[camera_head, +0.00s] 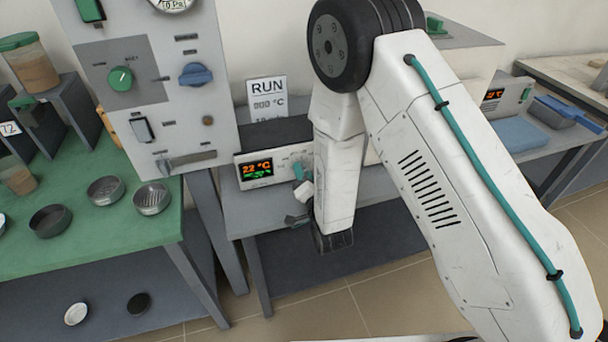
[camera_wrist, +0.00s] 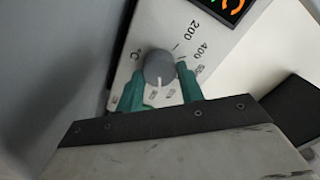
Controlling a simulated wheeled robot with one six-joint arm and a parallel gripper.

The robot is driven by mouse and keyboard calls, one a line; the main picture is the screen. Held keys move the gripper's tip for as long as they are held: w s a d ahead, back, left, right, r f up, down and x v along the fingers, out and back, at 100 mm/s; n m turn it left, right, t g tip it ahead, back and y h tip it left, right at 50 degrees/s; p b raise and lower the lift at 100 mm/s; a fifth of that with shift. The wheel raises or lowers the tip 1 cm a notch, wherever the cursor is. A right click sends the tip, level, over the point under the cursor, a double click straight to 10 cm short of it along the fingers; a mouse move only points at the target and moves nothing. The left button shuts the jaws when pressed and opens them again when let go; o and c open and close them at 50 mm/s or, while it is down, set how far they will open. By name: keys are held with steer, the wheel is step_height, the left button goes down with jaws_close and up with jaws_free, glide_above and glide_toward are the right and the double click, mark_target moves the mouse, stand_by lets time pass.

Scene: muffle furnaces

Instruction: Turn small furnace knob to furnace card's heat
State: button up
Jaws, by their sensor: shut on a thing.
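The small furnace's front panel (camera_head: 245,184) has a lit display reading 22 °C. A card (camera_head: 267,88) headed RUN stands above it; its heat line looks like 900 °C but is small and blurred. In the wrist view, the round grey knob (camera_wrist: 159,66) sits on the pale panel, with 200 and 400 printed at its upper right. Its white pointer line faces the bottom of the picture. My gripper (camera_wrist: 160,77) has its teal fingers on both sides of the knob and is shut on it. In the head view, my gripper (camera_head: 301,182) hides the knob.
A tall grey control panel (camera_head: 150,85) with green and blue knobs stands close on the left. A green table (camera_head: 110,235) holds dishes and jars. Another unit with a lit display (camera_head: 493,95) stands at the right, beside a blue pad (camera_head: 520,133).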

steer(key=shift+f+m, duration=0.1)
steer(key=shift+m, duration=0.5)
steer(key=o, duration=1)
steer(key=shift+s, duration=0.1)
steer(key=v, duration=0.7)
steer(key=shift+s+d, duration=0.2)
steer(key=shift+s, duration=0.15)
